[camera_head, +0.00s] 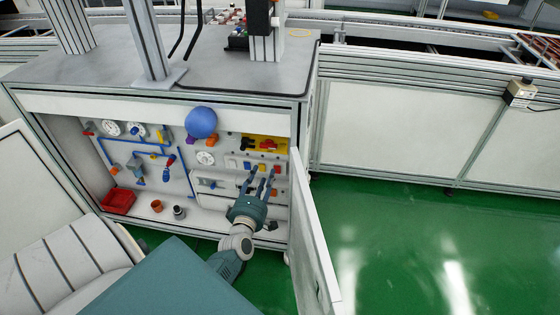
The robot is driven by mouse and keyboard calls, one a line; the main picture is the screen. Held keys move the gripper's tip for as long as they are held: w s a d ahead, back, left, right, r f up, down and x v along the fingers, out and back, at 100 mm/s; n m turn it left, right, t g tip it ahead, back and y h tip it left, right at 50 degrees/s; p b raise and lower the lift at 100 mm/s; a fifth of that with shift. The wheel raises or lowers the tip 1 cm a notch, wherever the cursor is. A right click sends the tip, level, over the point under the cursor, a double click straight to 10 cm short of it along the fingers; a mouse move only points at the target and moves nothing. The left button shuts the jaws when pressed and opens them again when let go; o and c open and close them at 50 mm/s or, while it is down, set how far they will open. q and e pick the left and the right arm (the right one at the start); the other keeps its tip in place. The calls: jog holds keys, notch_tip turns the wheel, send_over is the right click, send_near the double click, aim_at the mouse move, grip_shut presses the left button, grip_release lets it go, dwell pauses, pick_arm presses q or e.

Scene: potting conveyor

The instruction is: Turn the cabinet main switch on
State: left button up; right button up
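The open cabinet (60,100) stands under the grey bench top, with gauges, blue piping and switches on its back wall. A yellow panel (282,151) with dark and red parts is at its upper right; it looks like the main switch, but its position is too small to read. My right gripper is not in view.
A blue ball (201,122) shows at the cabinet's top edge. A red bin (118,201) and small pots (157,205) stand on its floor. Green floor at right is clear.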

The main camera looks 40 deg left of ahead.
aim_at(268, 147)
pick_arm(q)
jog(key=shift+n+y, duration=0.5)
jog(key=shift+n, duration=0.2)
jog(key=b+x, duration=0.1)
jog(key=x, duration=0.2)
jog(key=r+x, duration=0.1)
jog(key=x, duration=0.3)
jog(key=b+x, duration=0.1)
jog(key=x, duration=0.3)
jog(key=shift+s+a+r+b, duration=0.1)
jog(key=shift+a+r+b, duration=0.25)
jog(key=shift+a, duration=0.1)
jog(key=shift+w+a, duration=0.2)
jog(key=shift+w, duration=0.15)
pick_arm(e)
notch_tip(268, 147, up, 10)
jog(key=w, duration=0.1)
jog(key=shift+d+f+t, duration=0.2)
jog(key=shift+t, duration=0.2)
pick_arm(q)
grip_shut()
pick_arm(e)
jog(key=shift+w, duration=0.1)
